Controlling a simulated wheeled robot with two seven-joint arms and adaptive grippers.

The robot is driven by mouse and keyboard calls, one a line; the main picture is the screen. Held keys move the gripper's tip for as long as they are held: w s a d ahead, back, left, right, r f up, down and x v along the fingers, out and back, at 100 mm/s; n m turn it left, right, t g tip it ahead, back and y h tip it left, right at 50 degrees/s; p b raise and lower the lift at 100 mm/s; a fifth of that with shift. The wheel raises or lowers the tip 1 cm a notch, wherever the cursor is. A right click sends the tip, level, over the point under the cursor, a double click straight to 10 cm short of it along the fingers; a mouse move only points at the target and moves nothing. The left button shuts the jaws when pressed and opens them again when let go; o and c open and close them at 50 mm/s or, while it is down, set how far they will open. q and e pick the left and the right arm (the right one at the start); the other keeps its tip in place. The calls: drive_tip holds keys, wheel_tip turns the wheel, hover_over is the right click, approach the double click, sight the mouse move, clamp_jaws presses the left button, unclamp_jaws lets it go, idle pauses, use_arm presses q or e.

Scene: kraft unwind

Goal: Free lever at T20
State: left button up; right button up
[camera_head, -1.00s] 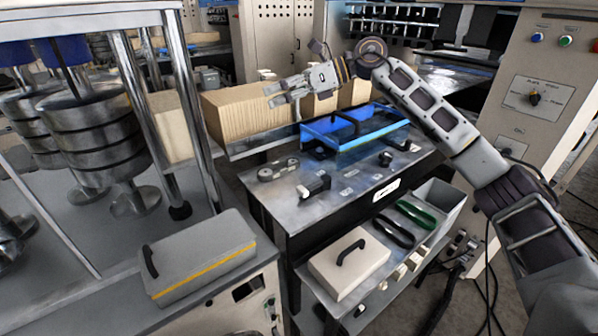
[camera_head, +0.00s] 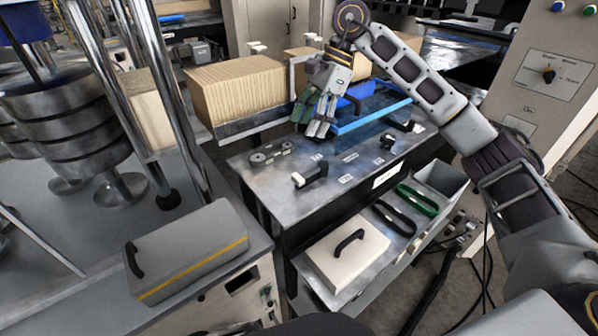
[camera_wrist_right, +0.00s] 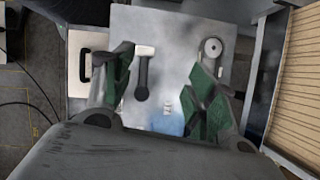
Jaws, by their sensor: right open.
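A steel-topped bench (camera_head: 345,190) carries several small levers and label plates. A lever with a white end and dark arm (camera_head: 310,174) lies near its front left edge. It also shows between the finger lines in the right wrist view (camera_wrist_right: 142,72), apart from them. A grey link-shaped piece with round ends (camera_head: 270,153) lies at the left, and in the wrist view (camera_wrist_right: 211,50). Dark levers (camera_head: 402,125) sit at the right. The labels are too small to read, so T20 cannot be told. My right gripper (camera_head: 316,126) is open and empty above the bench's back, pointing down.
A blue tray (camera_head: 372,118) stands close right of my gripper. Corrugated kraft blocks (camera_head: 235,90) stand behind left. Below the bench, a shelf holds a cream case (camera_head: 343,252) and black and green handles (camera_head: 416,198). A grey case (camera_head: 190,250) lies front left.

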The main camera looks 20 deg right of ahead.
use_arm(q)
drive_tip(key=shift+d, duration=0.3)
use_arm(e)
drive_tip(key=shift+s+d+f+n+g+h, duration=0.25)
drive_tip(key=shift+s+d+n+g+h, duration=0.15)
drive_tip(key=shift+s+d+n, duration=0.45)
use_arm(q)
drive_tip(key=shift+a, duration=0.1)
use_arm(e)
drive_tip(key=shift+w+a, duration=0.15)
drive_tip(key=shift+w, duration=0.05)
approach(298, 177)
drive_tip(key=shift+p+x, duration=0.4)
drive_tip(key=shift+x, duration=0.35)
drive_tip(key=x, duration=0.5)
drive_tip(key=shift+a+f+p, duration=0.1)
drive_tip(key=shift+f+p, duration=0.05)
drive_tip(key=shift+p, duration=0.25)
use_arm(q)
drive_tip(key=shift+s+r, duration=0.1)
drive_tip(key=shift+r, duration=0.8)
use_arm(e)
drive_tip(key=shift+x, duration=1)
